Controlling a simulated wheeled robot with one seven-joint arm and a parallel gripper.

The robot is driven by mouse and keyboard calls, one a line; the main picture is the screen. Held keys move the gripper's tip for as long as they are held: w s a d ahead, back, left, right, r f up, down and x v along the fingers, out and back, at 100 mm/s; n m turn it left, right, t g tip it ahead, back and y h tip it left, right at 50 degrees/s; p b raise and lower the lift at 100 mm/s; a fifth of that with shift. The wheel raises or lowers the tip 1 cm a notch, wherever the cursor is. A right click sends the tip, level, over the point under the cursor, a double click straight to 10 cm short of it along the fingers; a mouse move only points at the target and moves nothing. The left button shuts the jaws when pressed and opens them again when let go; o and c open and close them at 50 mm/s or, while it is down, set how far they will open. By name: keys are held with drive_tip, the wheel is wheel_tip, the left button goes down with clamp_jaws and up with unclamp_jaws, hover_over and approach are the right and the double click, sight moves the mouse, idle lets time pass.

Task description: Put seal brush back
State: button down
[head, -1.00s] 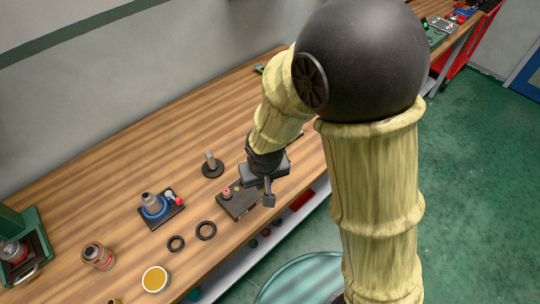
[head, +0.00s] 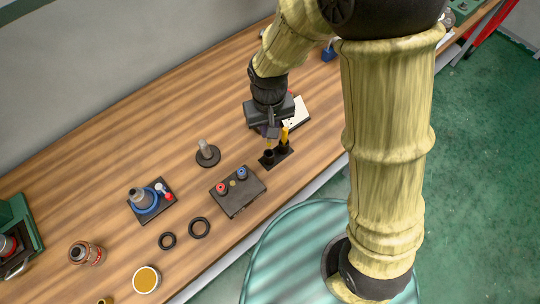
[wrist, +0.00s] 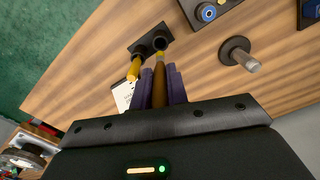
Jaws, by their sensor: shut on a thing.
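My gripper (head: 268,132) is shut on the seal brush (wrist: 160,86), a brown handle with a yellowish tip, seen between the purple fingers in the wrist view. A black holder (head: 275,159) with two round cups stands on the bench just below the gripper; it also shows in the wrist view (wrist: 141,48). One cup has a yellow-handled tool (wrist: 134,69) in it, also seen in the head view (head: 284,135). The brush tip points at the other cup and overlaps its edge in the wrist view. I cannot tell whether it is inside.
A black box with red and blue knobs (head: 238,193) lies left of the holder. A grey post on a dark disc (head: 207,154) stands behind that box. A white card (head: 297,112) lies behind the holder. Two black rings and a yellow-topped tin (head: 146,280) lie farther left.

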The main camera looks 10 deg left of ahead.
sight(268, 140)
drive_tip(key=shift+s+f, duration=0.15)
drive_tip(key=shift+f, duration=0.15)
drive_tip(key=f, duration=0.5)
drive_tip(key=shift+w+f+p, duration=0.15)
drive_tip(key=shift+w+p, duration=0.15)
drive_tip(key=shift+p, duration=0.05)
drive_tip(key=shift+s+a, duration=0.1)
drive_tip(key=shift+s, duration=0.15)
wheel_tip(268, 140, down, 4)
drive_tip(key=shift+w+p, duration=0.15)
drive_tip(key=shift+p, duration=0.15)
drive_tip(key=shift+f, duration=0.15)
drive_tip(key=c, duration=1.4)
unclamp_jaws()
drive_tip(key=shift+r, duration=0.25)
